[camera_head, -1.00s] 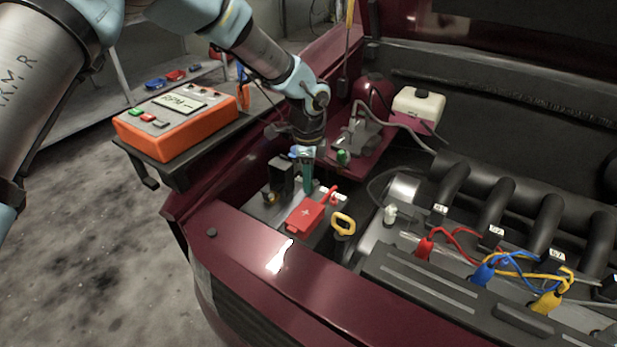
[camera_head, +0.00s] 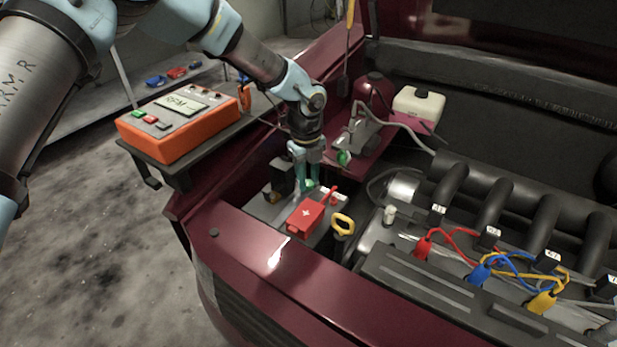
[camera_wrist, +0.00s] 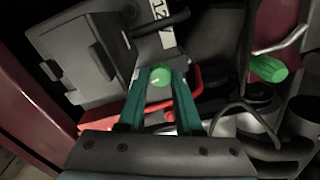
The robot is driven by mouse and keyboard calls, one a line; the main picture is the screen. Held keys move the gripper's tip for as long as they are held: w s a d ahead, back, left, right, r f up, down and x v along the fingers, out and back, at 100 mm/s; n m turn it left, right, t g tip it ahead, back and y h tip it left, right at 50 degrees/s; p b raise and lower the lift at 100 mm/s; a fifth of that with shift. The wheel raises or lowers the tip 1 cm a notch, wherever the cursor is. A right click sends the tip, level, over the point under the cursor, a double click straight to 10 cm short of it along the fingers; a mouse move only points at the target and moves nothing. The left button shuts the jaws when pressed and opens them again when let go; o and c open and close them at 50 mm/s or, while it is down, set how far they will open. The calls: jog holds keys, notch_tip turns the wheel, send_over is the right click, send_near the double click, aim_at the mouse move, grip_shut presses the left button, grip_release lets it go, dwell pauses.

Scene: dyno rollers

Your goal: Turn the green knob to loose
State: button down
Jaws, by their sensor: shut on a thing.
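The green knob (camera_wrist: 160,75) is round with a small pale mark, and sits between my two teal fingers on top of the battery in the wrist view. A sliver of the green knob (camera_head: 309,184) shows between the fingertips in the head view. My gripper (camera_head: 308,188) points down at the battery and is shut on the knob; in the wrist view my gripper (camera_wrist: 160,82) has one finger on each side of it. Any loose or tight lettering cannot be read.
A red cover (camera_head: 306,217) lies close beside the fingers on the battery (camera_head: 266,208). A black box (camera_head: 281,176) stands just left of them. Another green handle (camera_head: 343,158) is to the right, and a yellow ring (camera_head: 343,224) is nearby. An orange meter (camera_head: 180,122) sits left on a shelf.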

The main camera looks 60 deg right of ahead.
aim_at(307, 184)
jog(key=shift+m, duration=0.3)
dwell(0.4)
jog(key=c, duration=0.9)
grip_release()
jog(key=shift+o, duration=0.2)
jog(key=shift+r, duration=0.1)
notch_tip(307, 184, up, 11)
jog(key=b, duration=0.2)
jog(key=shift+a, duration=0.2)
jog(key=shift+o, duration=0.3)
jog(key=shift+w, duration=0.1)
